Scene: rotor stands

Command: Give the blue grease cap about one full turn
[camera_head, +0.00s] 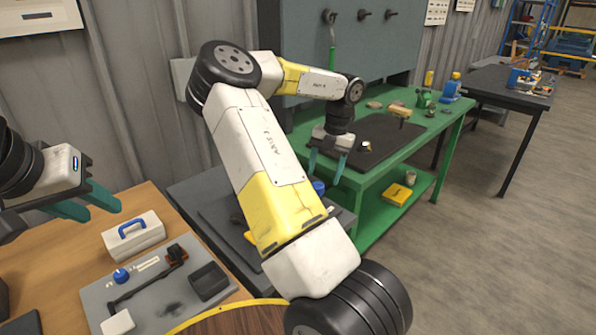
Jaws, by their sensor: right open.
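My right gripper (325,177) is open, its two teal fingers pointing down and apart. A blue cap (318,187) shows just below and between the fingertips, over the dark grey bench; my arm hides most of what is under it. I cannot tell whether the fingers touch it. Another blue round knob (121,276) stands on a grey board at the lower left. Which of the two is the grease cap is not certain from this view. My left gripper (103,212) is at the left, open and empty, above the wooden table.
The wooden table (150,200) bears a white case with a blue handle (134,236) and the grey board (97,297) with a black tool. A green workbench (375,182) with a dark mat and small parts stands behind my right gripper. Open floor lies at right.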

